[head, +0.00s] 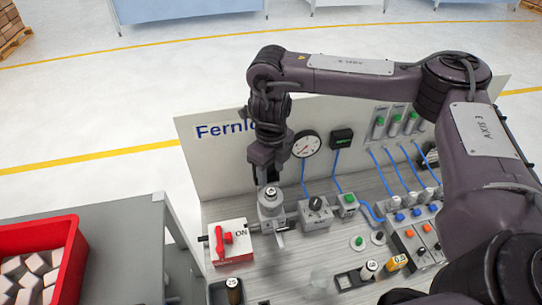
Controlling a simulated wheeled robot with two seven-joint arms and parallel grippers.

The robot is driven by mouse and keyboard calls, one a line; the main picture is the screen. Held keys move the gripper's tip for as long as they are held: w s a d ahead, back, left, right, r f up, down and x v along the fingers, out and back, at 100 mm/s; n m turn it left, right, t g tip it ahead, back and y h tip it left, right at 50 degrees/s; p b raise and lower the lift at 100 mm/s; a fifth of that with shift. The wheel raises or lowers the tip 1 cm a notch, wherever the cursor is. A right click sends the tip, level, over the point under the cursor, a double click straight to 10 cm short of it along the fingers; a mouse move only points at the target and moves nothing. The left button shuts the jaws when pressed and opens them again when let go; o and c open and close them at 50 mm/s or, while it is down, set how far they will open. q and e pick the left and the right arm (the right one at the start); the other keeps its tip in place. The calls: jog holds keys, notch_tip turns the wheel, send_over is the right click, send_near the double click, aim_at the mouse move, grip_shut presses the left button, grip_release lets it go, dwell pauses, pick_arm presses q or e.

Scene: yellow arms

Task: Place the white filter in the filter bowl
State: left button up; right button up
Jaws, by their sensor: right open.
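The white filter (370,267) looks like a small pale cylinder standing in a dark holder at the front of the bench, beside a yellow one. A faint clear cup, which looks like the filter bowl (319,282), stands to its left near the lower edge; its inside is too faint to make out. My right gripper (268,178) points down, open, just above or behind the grey filter housing (270,207), apart from the white filter. Whether it touches the housing cannot be told. My left gripper is not in view.
A yellow cylinder (397,264) marked 0.5 and a dark one (234,290) marked 25 stand on the bench. A red-handled switch box (231,243), a gauge (306,144) and blue hoses are close by. A red crate (70,255) holds white blocks at left.

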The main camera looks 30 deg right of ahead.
jog(key=shift+r, duration=2.15)
